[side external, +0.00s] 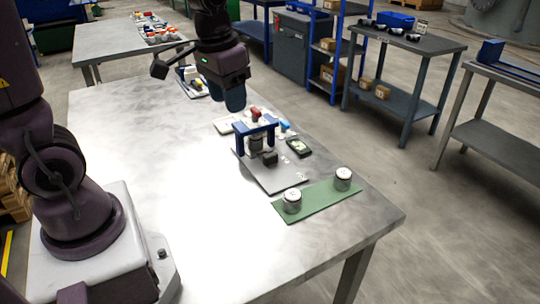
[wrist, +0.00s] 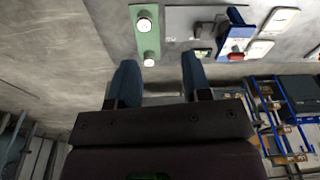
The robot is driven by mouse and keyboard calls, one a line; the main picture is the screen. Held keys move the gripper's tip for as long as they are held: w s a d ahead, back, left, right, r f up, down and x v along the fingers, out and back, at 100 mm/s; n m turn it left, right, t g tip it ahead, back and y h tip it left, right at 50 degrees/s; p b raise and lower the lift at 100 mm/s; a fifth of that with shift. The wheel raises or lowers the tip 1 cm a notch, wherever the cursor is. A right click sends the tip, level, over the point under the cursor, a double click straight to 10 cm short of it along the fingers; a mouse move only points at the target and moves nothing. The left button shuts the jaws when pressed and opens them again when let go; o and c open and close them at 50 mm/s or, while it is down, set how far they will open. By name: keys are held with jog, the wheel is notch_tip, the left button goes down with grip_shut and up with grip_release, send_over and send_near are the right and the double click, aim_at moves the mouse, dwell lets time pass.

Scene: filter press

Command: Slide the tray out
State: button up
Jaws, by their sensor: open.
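The press (side external: 240,138) has a blue frame standing on a grey base plate (side external: 284,180). A dark block (side external: 270,158) sits at the front of the frame; I cannot tell whether it is the tray's handle. The tray itself is not clearly told apart from the base plate. In the wrist view the press (wrist: 234,42) is at the upper right, with a red knob (wrist: 240,31) on it. My gripper (side external: 235,98) is above the table behind the press, apart from it. In the wrist view my gripper (wrist: 158,68) is open, with nothing between its blue fingers.
A green mat (side external: 315,203) lies in front of the press with two white-topped metal cylinders (side external: 292,201) (side external: 343,179) on it. A small black device (side external: 299,147) lies right of the press. White trays (wrist: 285,19) lie beyond it. The table's left part is clear.

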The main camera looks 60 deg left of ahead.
jog(key=g, duration=0.2)
send_over(271, 155)
jog(key=s+d, duration=0.1)
jog(key=s, duration=0.2)
notch_tip(271, 155, down, 14)
jog(key=w+a+m, duration=0.1)
jog(key=w+m, duration=0.1)
jog(key=w, duration=0.1)
jog(key=shift+t, duration=0.3)
notch_tip(271, 155, down, 13)
jog(key=shift+a+r, duration=0.1)
jog(key=shift+a, duration=0.05)
grip_shut()
